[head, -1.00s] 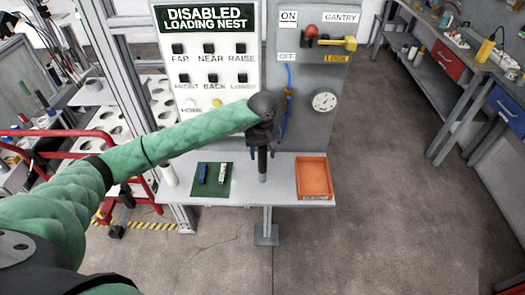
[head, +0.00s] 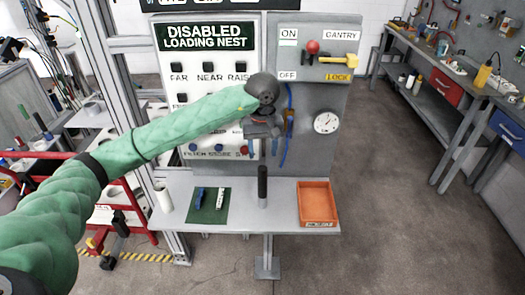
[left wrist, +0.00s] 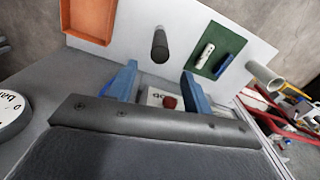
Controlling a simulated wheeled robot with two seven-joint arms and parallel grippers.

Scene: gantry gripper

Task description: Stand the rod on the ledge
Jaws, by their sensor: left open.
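The dark rod (head: 262,186) stands upright on the light grey ledge (head: 176,215), between the green mat and the orange tray. It also shows in the left wrist view (left wrist: 159,45), beyond the fingertips. My left gripper (head: 262,150) is above the rod, in front of the grey panel. Its blue fingers are apart with nothing between them, as the left wrist view also shows (left wrist: 158,86). There is a gap between the fingers and the rod top. My right gripper is not in view.
A green mat (head: 209,215) with a blue and a white piece lies left of the rod. An orange tray (head: 317,203) sits to the right. A white cylinder (head: 163,197) stands at the ledge's left. Behind are the button panel (head: 170,110) and a gauge (head: 326,123).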

